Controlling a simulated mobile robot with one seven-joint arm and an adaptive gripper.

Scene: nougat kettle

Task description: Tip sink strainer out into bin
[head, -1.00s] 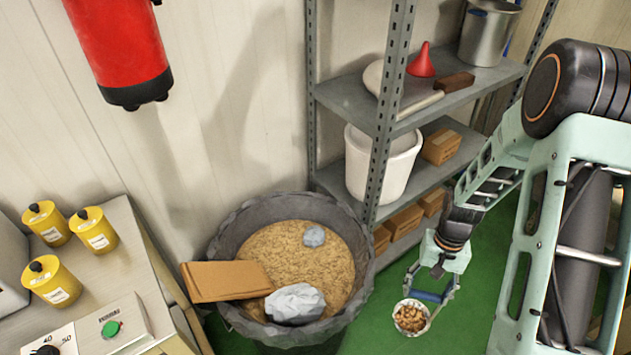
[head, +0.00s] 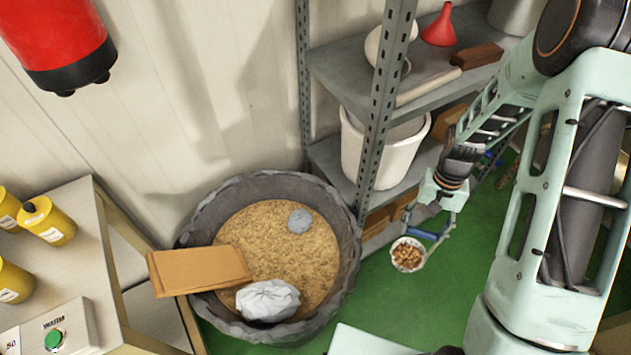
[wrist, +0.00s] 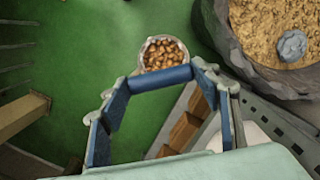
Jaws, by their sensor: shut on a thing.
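The sink strainer (head: 408,254) is a small pale round cup filled with brown nut-like pieces. My gripper (head: 432,237) is shut on it and holds it above the green floor, to the right of the bin. In the wrist view the strainer (wrist: 163,54) is at the fingertips, upright enough that its contents stay in. The bin (head: 350,262) is a wide dark grey tub at the lower middle, with tan granular matter inside; its rim also shows in the wrist view (wrist: 232,52). A crumpled white bag (head: 268,300), a small grey lump (head: 300,221) and a cardboard piece (head: 200,270) lie in or across it.
A metal shelf rack (head: 381,110) stands behind, with a white bucket (head: 385,155) and a red funnel (head: 439,27). A bench (head: 90,240) with yellow canisters is at left. A red cylinder (head: 58,40) hangs upper left. Green floor (head: 385,300) is open between bin and arm.

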